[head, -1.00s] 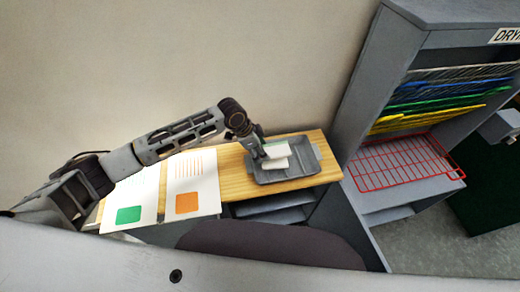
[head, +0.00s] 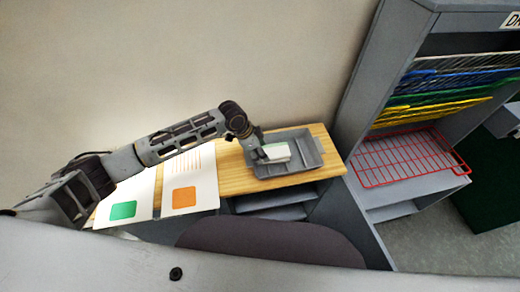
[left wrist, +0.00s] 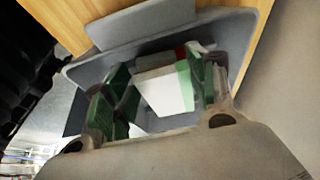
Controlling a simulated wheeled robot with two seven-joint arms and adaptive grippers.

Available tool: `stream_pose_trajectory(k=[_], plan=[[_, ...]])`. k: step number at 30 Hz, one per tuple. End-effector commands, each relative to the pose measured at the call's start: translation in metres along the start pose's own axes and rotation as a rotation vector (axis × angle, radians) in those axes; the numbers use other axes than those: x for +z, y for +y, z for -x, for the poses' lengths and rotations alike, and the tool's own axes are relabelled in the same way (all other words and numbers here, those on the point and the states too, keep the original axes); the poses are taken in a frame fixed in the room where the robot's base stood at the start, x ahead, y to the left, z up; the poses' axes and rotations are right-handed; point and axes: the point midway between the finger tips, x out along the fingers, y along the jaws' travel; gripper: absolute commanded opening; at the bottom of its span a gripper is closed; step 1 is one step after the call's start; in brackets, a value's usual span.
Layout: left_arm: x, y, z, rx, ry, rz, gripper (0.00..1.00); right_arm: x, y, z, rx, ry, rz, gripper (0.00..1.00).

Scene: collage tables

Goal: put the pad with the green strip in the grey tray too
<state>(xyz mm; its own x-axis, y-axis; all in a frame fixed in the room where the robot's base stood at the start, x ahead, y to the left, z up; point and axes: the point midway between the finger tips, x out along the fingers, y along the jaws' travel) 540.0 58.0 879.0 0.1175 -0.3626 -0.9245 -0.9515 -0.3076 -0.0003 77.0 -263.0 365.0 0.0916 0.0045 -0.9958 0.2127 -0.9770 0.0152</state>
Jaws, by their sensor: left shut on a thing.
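The grey tray (head: 313,146) stands on the right part of the wooden table; its wall also shows in the left wrist view (left wrist: 235,30). My left gripper (head: 268,153) is over the tray, pointing down. It is shut on the white pad with the green strip (left wrist: 168,90), with a finger on each side in the left wrist view (left wrist: 160,100). This pad also shows in the head view (head: 276,151). Behind it is another whitish piece with a red strip (left wrist: 180,53), mostly hidden. I cannot tell whether the held pad touches the tray floor. My right gripper is not in view.
Two white sheets, one with a green square (head: 123,210) and one with an orange square (head: 184,198), lie left of the tray. A grey drying rack (head: 385,70) with coloured wire shelves, a red one (head: 405,157) pulled out, stands at right.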

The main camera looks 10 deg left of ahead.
Motion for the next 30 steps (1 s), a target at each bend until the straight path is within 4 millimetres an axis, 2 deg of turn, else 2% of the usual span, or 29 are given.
stream_pose_trajectory(k=[13,14,19,30], plan=[[0.0008,-0.0001,-0.0026,0.0,0.001,-0.001,0.33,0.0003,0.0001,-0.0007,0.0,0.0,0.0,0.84],[0.0008,-0.0001,-0.0026,0.0,0.001,-0.001,0.61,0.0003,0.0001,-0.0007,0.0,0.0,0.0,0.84],[0.0009,-0.0001,-0.0025,0.0,0.0,0.0,0.82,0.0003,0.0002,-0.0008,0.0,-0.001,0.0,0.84],[0.0012,0.0,-0.0021,0.0,0.0,0.0,0.82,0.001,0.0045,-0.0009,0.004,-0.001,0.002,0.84]])
